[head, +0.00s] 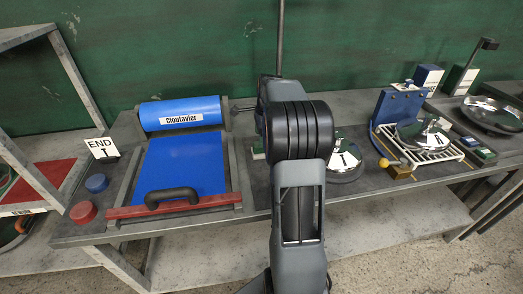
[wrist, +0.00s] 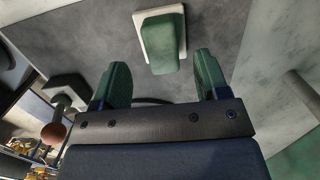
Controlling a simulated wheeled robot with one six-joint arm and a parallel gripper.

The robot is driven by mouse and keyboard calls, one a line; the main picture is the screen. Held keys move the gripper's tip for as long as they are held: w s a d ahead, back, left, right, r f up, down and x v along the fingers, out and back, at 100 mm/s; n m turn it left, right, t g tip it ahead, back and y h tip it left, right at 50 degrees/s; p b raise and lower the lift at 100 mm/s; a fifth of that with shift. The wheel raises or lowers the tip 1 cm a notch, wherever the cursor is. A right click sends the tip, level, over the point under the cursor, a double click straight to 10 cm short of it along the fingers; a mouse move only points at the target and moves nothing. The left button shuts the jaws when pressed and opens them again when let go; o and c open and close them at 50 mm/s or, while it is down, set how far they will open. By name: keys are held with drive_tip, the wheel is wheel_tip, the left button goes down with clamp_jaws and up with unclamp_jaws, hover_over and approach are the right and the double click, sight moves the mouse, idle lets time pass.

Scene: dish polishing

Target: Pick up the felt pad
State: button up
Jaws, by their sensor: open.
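The felt pad appears to be the green block with a pale white base (wrist: 160,38) on the grey surface in the wrist view, at the top centre. My gripper (wrist: 162,62) is open and empty, with its two green fingers spread apart. The pad lies just beyond the fingertips, roughly centred between them and apart from both. In the head view my arm hides the gripper and most of that spot; a small pale and green edge (head: 257,153) shows left of the arm, perhaps the same pad.
A shiny round lid (head: 345,162) sits right of my arm. Further right are a white rack (head: 432,148) and a blue stand (head: 393,108). The green wall is behind.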

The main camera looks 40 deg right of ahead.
drive_tip(key=shift+w+a+f, duration=0.1)
drive_tip(key=shift+w+f, duration=0.05)
drive_tip(key=shift+f, duration=2.1)
drive_tip(key=shift+c, duration=0.2)
drive_tip(key=c, duration=1)
drive_tip(key=shift+r, duration=0.15)
